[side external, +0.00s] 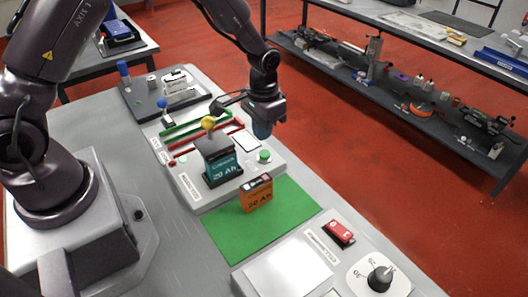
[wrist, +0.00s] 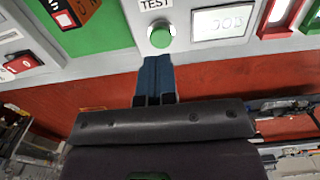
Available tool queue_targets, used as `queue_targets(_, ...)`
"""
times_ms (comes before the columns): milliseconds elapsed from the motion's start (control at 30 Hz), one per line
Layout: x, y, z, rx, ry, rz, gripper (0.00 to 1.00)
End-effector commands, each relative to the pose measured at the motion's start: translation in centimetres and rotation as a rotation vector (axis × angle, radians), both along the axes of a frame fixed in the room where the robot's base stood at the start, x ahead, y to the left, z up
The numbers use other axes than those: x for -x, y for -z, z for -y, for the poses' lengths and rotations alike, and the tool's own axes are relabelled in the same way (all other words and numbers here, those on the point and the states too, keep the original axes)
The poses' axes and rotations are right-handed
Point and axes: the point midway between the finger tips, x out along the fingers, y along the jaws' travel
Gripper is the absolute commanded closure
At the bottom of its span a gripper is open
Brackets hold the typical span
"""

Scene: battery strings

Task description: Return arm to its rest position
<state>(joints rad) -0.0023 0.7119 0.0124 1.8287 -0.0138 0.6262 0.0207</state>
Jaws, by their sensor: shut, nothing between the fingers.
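My gripper (side external: 262,131) hangs at the end of my arm above the right edge of the test panel, beyond the green button (side external: 264,156). In the wrist view its narrow blue-grey fingers (wrist: 154,78) are together with nothing between them, just below the green TEST button (wrist: 160,37) in the picture. I cannot tell how high the fingertips are. A teal 20 Ah battery (side external: 222,171) stands upright in a black holder on the panel, apart from my gripper. An orange 20 Ah battery (side external: 257,197) stands on the green mat (side external: 235,232).
A red and green channel rack (side external: 190,130) lies behind the teal battery, with a dark tray (side external: 142,105) further back. A red switch (side external: 340,233) and black dial (side external: 380,279) are at front right. A cluttered shelf (side external: 340,70) stands across the red floor.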

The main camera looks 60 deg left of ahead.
Motion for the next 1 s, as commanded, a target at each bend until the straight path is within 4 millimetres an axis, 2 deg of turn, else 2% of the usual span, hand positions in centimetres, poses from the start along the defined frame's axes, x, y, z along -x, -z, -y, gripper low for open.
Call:
queue_targets(67, 2.0, 0.2, 0.0, 0.0, -0.002, -0.06, 1.0)
queue_targets(167, 3.8, -2.4, 0.1, 0.001, -0.003, -0.07, 1.0)
queue_targets(400, 8.3, -10.9, 0.3, 0.003, -0.003, 0.001, 1.0)
queue_targets(600, 13.0, -16.9, 0.4, 0.003, -0.002, 0.117, 1.0)
queue_targets(800, 17.6, -21.1, 0.5, 0.001, 0.0, 0.267, 1.0)
queue_targets(1000, 20.3, -23.7, 0.5, -0.001, 0.002, 0.426, 1.0)
